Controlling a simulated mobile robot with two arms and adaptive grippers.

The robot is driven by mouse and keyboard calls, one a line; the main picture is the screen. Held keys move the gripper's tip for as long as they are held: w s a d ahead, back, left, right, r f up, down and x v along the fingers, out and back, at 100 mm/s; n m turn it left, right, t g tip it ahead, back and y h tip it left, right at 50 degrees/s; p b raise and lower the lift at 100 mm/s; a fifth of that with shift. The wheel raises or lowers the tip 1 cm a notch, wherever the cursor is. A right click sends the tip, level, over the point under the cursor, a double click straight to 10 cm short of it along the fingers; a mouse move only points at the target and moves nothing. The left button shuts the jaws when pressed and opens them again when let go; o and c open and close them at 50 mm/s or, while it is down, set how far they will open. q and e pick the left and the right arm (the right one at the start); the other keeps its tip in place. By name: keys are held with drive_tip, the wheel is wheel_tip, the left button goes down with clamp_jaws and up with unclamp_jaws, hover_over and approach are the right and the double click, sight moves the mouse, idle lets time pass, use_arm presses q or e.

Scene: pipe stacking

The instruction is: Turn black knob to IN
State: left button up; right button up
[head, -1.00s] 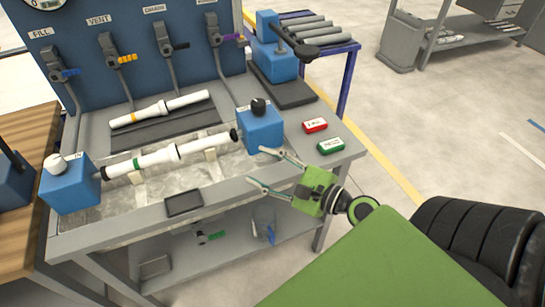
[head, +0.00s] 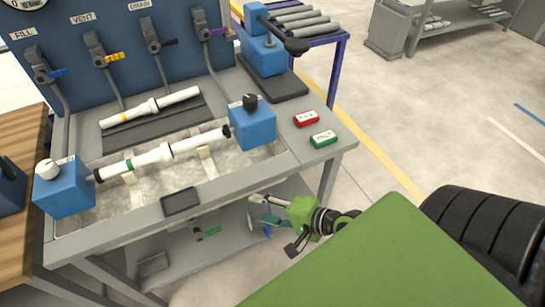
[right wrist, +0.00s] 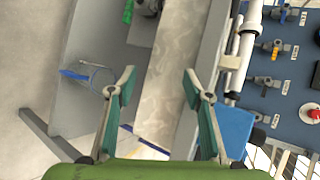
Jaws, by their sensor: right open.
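The black knob (head: 250,101) stands on top of the right blue block (head: 252,126), at the right end of the bench trough. A label shows beside the knob, too small to read. A white pipe assembly (head: 165,153) with a green band spans from this block to the left blue block (head: 64,192), which carries a white knob (head: 47,168). My right gripper (head: 258,210) is open and empty, in front of the bench edge and below the knob in the picture. Its two spread fingers show in the right wrist view (right wrist: 158,82), with a blue block (right wrist: 235,128) right of them. My left gripper is out of view.
A red button box (head: 306,118) and a green one (head: 323,139) sit right of the block. Another pipe assembly (head: 150,107) lies on a dark rack behind. A blue press (head: 264,52) stands at the back. A small dark tray (head: 181,201) is at the front edge.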

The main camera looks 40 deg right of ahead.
drive_tip(key=shift+s+d+f+h, duration=0.1)
drive_tip(key=shift+d+f+h, duration=0.2)
drive_tip(key=shift+d+f, duration=0.25)
